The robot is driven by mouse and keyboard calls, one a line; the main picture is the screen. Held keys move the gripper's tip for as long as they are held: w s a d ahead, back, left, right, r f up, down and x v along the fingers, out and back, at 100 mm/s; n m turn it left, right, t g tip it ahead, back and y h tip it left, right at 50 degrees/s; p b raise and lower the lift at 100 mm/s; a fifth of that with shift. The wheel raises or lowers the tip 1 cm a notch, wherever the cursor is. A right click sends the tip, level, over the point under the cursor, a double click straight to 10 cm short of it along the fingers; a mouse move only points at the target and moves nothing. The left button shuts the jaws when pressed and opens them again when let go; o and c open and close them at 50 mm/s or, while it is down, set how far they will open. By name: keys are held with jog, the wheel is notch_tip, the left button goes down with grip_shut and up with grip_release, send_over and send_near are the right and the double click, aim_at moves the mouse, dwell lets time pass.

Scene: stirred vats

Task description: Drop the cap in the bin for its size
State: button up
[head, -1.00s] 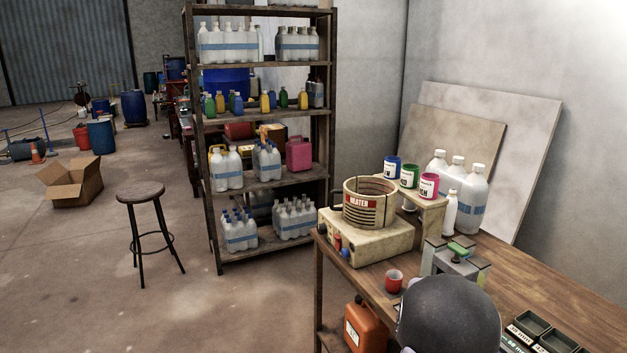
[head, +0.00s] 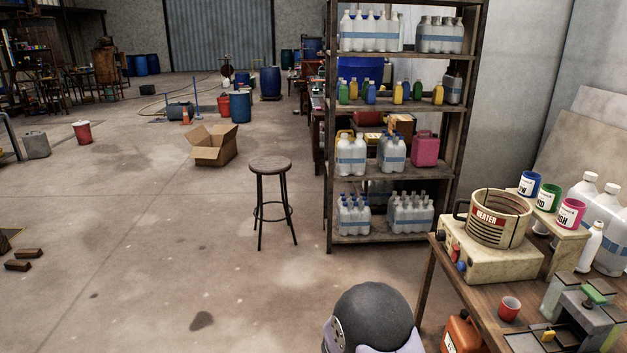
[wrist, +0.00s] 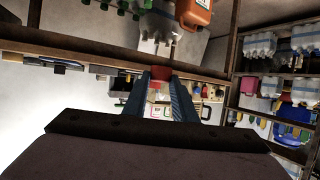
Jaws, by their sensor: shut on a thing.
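In the wrist view, my gripper (wrist: 161,80) is shut, with a small red piece between its dark ribbed fingertips. I take this piece to be the cap (wrist: 161,73), though its shape is hard to make out and the red cup on the bench lies in much the same direction. The gripper is raised in front of the bench, apart from it. In the wrist view, small dark trays (wrist: 52,64) lie at the left along the bench; they look like the bins, but their labels cannot be read. The head view shows neither the gripper nor the bins.

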jog(key=s+a+n+t+y+p, duration=0.1)
jog(key=s+a, duration=0.3)
jog(key=a, duration=0.8)
jog(key=shift+s+f+n+t+y+p, duration=0.2)
jog(key=shift+n+t+y+p, duration=0.1)
jog(key=shift+n+t+p, duration=0.25)
dwell(0.7)
